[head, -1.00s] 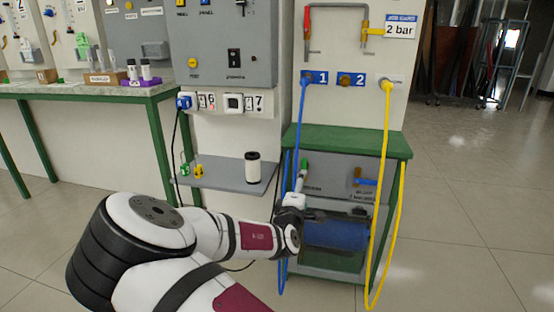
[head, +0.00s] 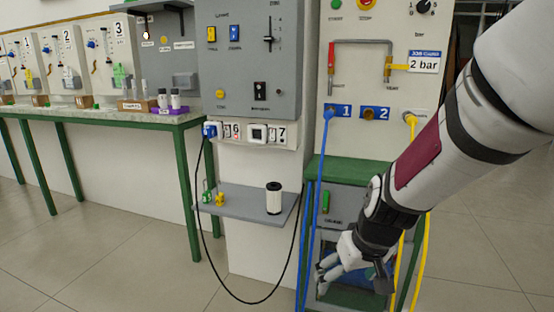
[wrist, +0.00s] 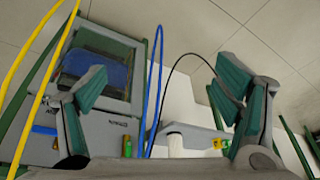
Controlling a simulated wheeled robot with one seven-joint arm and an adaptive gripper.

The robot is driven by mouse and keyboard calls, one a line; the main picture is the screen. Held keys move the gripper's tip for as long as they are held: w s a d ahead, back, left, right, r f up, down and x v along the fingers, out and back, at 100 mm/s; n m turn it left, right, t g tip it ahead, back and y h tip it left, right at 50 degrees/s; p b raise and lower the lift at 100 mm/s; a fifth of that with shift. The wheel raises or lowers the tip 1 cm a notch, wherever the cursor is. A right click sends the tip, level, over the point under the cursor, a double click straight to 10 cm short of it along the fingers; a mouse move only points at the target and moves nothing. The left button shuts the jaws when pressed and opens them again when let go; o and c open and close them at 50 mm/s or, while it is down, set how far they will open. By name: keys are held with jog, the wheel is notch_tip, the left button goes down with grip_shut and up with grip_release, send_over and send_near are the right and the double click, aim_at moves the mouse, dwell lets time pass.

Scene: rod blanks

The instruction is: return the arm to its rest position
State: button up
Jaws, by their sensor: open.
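My arm (head: 440,150) reaches down from the upper right in the head view, in front of the right side of the compressed-air panel. My gripper (head: 345,275) hangs at its lower end, before the green-framed stand. In the wrist view the two fingers of my gripper (wrist: 165,95) are spread wide apart with nothing between them. The far ends of the fingers are small and partly hard to make out in the head view.
A blue hose (head: 316,190) and a yellow hose (head: 424,255) hang close by my gripper; the arm partly hides the yellow one. A grey shelf (head: 240,205) holds a white cylinder with a black top (head: 274,199). A black cable (head: 248,302) loops below it. Open floor (head: 110,265) lies left.

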jog(key=s+d+r+m+g, duration=0.15)
jog(key=s+r, duration=0.25)
jog(key=s, duration=0.7)
jog(key=s+d+r+g+h, duration=0.1)
jog(key=s+d+r, duration=0.15)
jog(key=s, duration=0.75)
jog(key=s+d+r+m+g, duration=0.1)
jog(key=s+r, duration=0.4)
jog(key=s, duration=0.6)
notch_tip(320, 180, up, 33)
jog(key=t+p, duration=0.4)
jog(key=p, duration=2.8)
jog(key=shift+w, duration=0.45)
